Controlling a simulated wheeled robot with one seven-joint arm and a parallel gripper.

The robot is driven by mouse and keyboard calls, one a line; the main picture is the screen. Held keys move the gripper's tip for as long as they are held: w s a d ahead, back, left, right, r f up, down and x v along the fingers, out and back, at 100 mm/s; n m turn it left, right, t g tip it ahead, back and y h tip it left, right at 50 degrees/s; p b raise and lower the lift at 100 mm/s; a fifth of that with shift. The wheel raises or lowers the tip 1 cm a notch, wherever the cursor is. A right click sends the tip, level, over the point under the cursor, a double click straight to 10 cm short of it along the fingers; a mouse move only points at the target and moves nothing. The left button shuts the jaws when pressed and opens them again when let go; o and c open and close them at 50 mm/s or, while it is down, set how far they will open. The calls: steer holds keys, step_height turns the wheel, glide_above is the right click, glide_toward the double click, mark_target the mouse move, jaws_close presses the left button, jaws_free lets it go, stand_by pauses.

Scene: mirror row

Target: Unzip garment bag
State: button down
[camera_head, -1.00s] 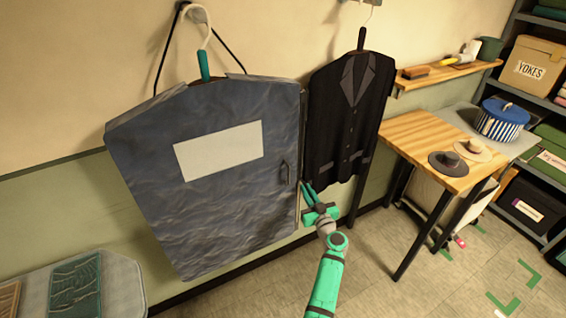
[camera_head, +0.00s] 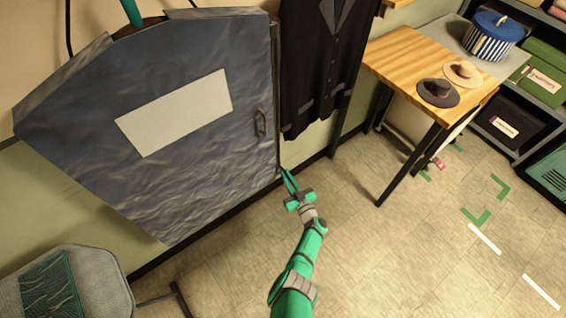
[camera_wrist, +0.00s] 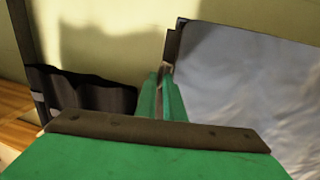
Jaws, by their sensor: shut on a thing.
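The blue-grey garment bag (camera_head: 190,160) hangs on the wall at the left of the head view, with a pale blank panel (camera_head: 175,112) and a small dark handle (camera_head: 260,122). A thin seam (camera_head: 275,90), seemingly the zip, runs down its right edge. My gripper (camera_head: 287,180) is at the lower part of that edge. In the wrist view my gripper (camera_wrist: 162,98) has its green fingers closed together on a small zip pull (camera_wrist: 166,70), mostly hidden between them, beside the bag's edge (camera_wrist: 172,45).
A dark jacket (camera_head: 318,75) hangs just right of the bag. A wooden table (camera_head: 405,55) with small hats stands further right, near shelves (camera_head: 530,110). A grey padded seat (camera_head: 90,280) is at lower left. The floor (camera_head: 400,250) on the right is mostly clear.

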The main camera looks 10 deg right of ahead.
steer(key=shift+w+d+f, duration=0.15)
steer(key=shift+w+d, duration=0.1)
steer(key=shift+w, duration=0.05)
steer(key=c, duration=1.9)
jaws_free()
steer(key=shift+a, duration=0.15)
steer(key=shift+s+f, duration=0.1)
steer(key=shift+s, duration=0.05)
steer(key=v, duration=1)
steer(key=shift+s, duration=0.3)
steer(key=shift+w, duration=0.1)
